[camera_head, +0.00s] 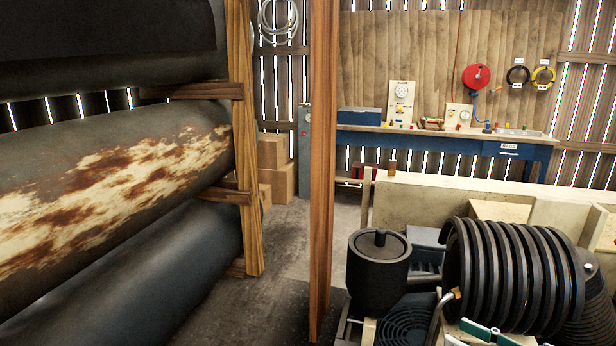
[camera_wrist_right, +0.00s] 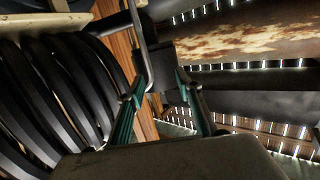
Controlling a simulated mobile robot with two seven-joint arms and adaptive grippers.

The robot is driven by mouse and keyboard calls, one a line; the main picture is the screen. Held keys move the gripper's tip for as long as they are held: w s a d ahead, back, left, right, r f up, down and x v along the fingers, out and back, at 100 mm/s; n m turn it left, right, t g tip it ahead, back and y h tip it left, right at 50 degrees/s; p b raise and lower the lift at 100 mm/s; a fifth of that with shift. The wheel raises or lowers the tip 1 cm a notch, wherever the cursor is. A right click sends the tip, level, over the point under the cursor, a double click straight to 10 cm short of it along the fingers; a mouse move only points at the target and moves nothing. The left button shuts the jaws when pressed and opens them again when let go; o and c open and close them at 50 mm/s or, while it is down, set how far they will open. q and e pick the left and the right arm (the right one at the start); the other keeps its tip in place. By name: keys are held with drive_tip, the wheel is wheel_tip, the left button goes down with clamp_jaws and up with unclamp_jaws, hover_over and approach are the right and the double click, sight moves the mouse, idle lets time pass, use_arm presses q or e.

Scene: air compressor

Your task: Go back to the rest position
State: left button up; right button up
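My right gripper (camera_head: 480,334) shows at the bottom edge of the head view, with teal finger pads. It is beside the lower front of the black ribbed compressor part (camera_head: 515,275). In the right wrist view the two teal fingers of this gripper (camera_wrist_right: 161,78) stand apart, and I see nothing held between them. The black ribs (camera_wrist_right: 55,95) fill the left side of that view. A thin grey pipe (camera_wrist_right: 138,35) and dark machine parts lie beyond the fingertips; I cannot tell how far off. My left gripper is not in view.
A black lidded canister (camera_head: 379,270) stands left of the ribs. A wooden post (camera_head: 322,170) rises before me. Large rusty tanks (camera_head: 120,195) lie on a wooden rack at left. A blue workbench (camera_head: 450,145) stands at the back. Bare floor (camera_head: 272,250) shows between rack and post.

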drive_tip(key=s+a+f+m+h+p, duration=0.1)
drive_tip(key=s+f+h, duration=0.15)
drive_tip(key=f, duration=0.65)
drive_tip(key=s+f+m+h, duration=0.1)
drive_tip(key=s+f+h, duration=0.15)
drive_tip(key=f, duration=0.55)
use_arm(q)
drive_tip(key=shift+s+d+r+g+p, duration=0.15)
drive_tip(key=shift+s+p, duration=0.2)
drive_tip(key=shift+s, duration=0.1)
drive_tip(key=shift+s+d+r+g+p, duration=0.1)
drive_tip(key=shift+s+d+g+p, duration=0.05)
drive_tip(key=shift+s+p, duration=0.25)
use_arm(e)
drive_tip(key=s+a+f+g+h, duration=0.1)
drive_tip(key=s+a+f, duration=0.3)
drive_tip(key=s+f, duration=0.2)
drive_tip(key=s+a+f+m+g+h, duration=0.1)
drive_tip(key=s+a+f, duration=0.3)
drive_tip(key=s+f, duration=0.2)
drive_tip(key=shift+a+f, duration=0.25)
drive_tip(key=shift+f, duration=0.25)
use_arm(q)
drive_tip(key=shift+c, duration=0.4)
use_arm(e)
drive_tip(key=shift+c, duration=0.2)
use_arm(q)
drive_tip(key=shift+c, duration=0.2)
use_arm(e)
drive_tip(key=shift+c, duration=0.8)
